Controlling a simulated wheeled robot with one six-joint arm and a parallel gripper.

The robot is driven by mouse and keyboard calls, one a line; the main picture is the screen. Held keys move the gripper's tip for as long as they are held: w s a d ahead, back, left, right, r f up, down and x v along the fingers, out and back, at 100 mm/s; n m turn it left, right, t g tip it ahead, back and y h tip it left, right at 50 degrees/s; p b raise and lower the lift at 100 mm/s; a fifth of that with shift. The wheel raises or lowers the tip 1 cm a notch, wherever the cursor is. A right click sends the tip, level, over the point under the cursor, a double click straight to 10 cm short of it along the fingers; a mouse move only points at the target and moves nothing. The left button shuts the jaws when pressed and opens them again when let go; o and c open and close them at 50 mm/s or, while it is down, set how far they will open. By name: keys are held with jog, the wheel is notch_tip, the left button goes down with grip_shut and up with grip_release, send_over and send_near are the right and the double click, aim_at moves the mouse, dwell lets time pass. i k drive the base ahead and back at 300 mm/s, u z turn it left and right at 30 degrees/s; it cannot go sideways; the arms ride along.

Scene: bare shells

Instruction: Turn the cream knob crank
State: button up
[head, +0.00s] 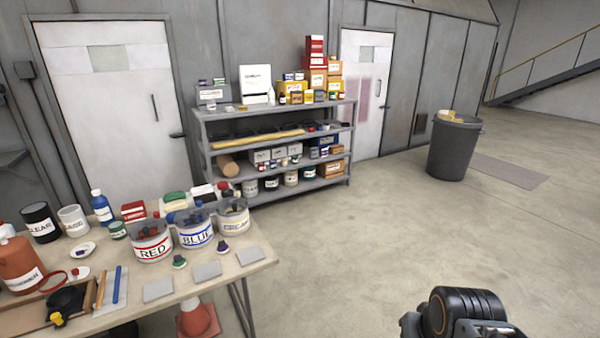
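Three tubs stand in a row on the table at the left. They are labelled RED (152,243), BLUE (195,231) and, as far as the lettering can be read, CREAM (233,219). Small dark and coloured pieces show inside their rims. I cannot make out a crank with a cream knob anywhere in the head view. A dark, rounded part of my own arm shows at the bottom right, well apart from the table. My gripper's fingers do not show.
The table (258,254) also holds grey plates, bottles, cans and a wooden tray. An orange cone (198,318) stands below it. A loaded grey shelf (280,143) stands against the wall. A dark bin (453,148) is at the right. The floor between is clear.

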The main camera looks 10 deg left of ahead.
aim_at(238, 194)
jog(key=z, duration=0.2)
jog(key=i, duration=1.6)
jog(key=u, duration=0.6)
jog(key=i, duration=0.85)
jog(key=u, duration=1.45)
jog(key=i, duration=0.65)
jog(key=u, duration=0.65)
